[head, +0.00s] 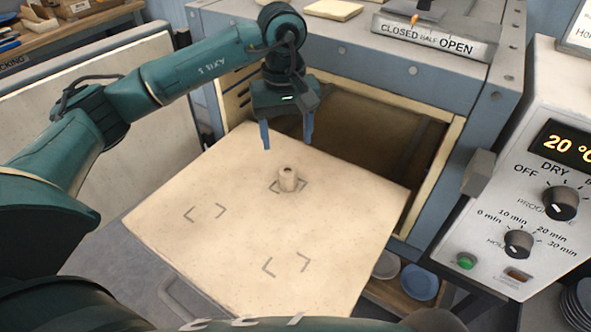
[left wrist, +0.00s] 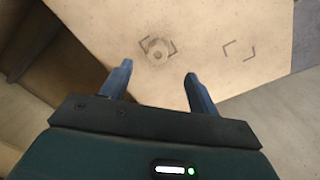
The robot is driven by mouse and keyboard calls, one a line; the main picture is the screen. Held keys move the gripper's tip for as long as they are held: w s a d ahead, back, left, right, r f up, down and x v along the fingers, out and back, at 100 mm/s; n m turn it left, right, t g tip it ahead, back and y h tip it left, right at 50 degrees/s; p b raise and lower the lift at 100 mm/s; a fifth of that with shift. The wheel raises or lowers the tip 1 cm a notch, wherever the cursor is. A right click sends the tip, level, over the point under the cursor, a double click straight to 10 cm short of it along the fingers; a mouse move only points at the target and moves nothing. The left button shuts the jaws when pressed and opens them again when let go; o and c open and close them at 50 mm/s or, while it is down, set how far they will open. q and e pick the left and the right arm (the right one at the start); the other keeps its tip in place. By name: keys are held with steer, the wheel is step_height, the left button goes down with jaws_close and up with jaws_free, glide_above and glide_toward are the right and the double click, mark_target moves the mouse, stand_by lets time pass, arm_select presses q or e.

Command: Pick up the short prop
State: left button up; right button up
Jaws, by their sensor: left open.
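The short prop (head: 288,179) is a small beige cylinder with a dark hole in its top. It stands upright on a pale square board (head: 215,255), inside the corner marks nearest the dryer opening. It also shows in the left wrist view (left wrist: 157,50), ahead of the fingers and between their lines. My left gripper (head: 288,140) is above and behind the prop in the head view, with its fingers pointing down. The left gripper (left wrist: 157,86) is open and empty, apart from the prop. My right gripper is not in view.
The dryer opening (head: 375,135) is behind the board, framed in pale wood. A control panel (head: 535,205) with dials stands at the right. Two other sets of corner marks on the board are empty. Bowls (head: 418,282) sit on a low shelf at the lower right.

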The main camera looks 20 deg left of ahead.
mark_target(288, 171)
arm_select(q)
steer(key=f, duration=0.7)
steer(key=shift+w+a+f+p, duration=0.15)
steer(key=shift+a+f+p, duration=0.1)
steer(key=shift+p, duration=0.1)
steer(key=shift+w+a+f+p, duration=0.1)
steer(key=shift+w+f+p, duration=0.15)
steer(key=shift+f, duration=1.1)
steer(key=shift+w+f+p, duration=0.2)
steer(key=shift+f, duration=1.1)
steer(key=shift+c, duration=0.3)
steer(key=c, duration=1.1)
